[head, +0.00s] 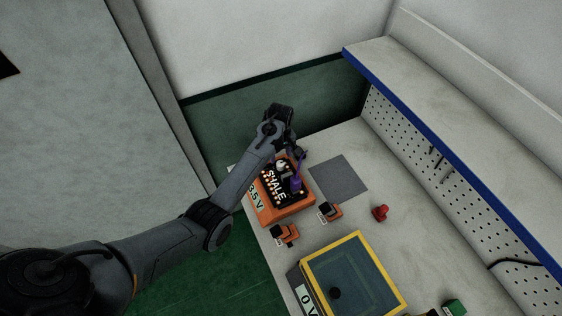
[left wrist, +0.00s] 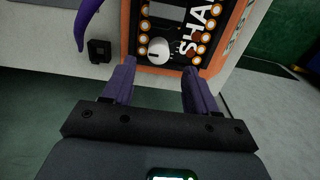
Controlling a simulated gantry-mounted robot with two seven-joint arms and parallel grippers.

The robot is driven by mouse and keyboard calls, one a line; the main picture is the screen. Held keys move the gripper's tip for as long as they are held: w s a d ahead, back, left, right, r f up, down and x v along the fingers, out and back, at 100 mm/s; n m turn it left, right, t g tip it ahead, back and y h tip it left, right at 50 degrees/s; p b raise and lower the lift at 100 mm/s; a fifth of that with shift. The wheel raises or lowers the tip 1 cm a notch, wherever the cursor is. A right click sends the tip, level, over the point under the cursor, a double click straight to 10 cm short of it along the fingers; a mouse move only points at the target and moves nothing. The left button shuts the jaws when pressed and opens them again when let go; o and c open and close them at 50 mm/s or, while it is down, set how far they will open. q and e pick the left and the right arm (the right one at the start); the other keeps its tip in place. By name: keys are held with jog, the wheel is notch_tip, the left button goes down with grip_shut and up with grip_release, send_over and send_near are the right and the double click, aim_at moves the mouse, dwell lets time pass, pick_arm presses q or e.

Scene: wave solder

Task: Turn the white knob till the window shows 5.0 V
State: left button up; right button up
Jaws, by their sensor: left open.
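An orange unit (head: 287,212) with a black face marked SHALE stands on the bench. Its window (head: 256,199) appears to read 3.5 V; its first digit is close to my arm's edge and hard to read. The white knob (head: 281,165) is on the black face; in the left wrist view the knob (left wrist: 158,50) shows with a dark pointer mark. My left gripper (head: 291,156) is over the face. In the left wrist view my left gripper (left wrist: 160,64) has its two purple fingers apart, short of the knob, with nothing between them. My right gripper is not in view.
Small orange-and-black parts (head: 330,212) (head: 285,234) and a red part (head: 380,213) stand near the unit. A yellow-framed box (head: 404,303) is in front. A grey mat (head: 340,177) lies behind. A purple curved piece (left wrist: 88,22) is left of the unit in the wrist view.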

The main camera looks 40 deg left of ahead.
aim_at(280, 163)
pick_arm(q)
jog(key=shift+w+f+b, duration=0.1)
jog(key=shift+f+b, duration=0.2)
jog(key=shift+f, duration=2.6)
jog(key=shift+c, duration=0.2)
jog(key=c, duration=1)
jog(key=shift+c, duration=0.2)
jog(key=shift+r, duration=0.1)
